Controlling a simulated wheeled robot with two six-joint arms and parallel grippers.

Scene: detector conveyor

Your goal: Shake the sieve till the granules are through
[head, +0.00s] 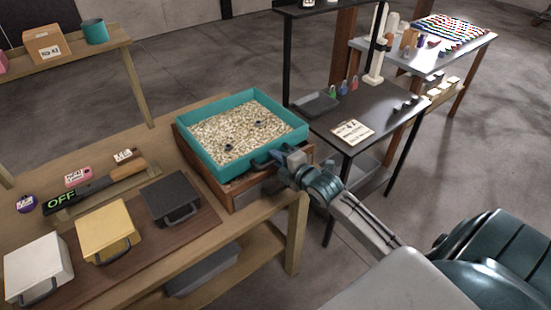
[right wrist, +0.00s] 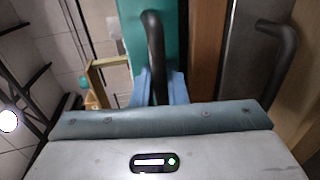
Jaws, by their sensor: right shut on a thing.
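The teal square sieve (head: 288,138) sits on top of a wooden box (head: 222,193) on the bench. A thick layer of pale granules (head: 235,125) covers its floor, with a few dark lumps on top. My right gripper (head: 284,163) is at the sieve's front side, shut on its dark handle (head: 262,163). In the right wrist view the blue fingers (right wrist: 158,92) close around the handle (right wrist: 153,40), next to the sieve's teal wall (right wrist: 133,40). The inside of the box is hidden. My left gripper is not in view.
Yellow (head: 106,230), white (head: 38,267) and dark (head: 170,198) lidded boxes stand on the bench at the left. An OFF sign (head: 62,200) lies behind them. A dark side table (head: 385,112) with a label card (head: 352,131) stands to the right.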

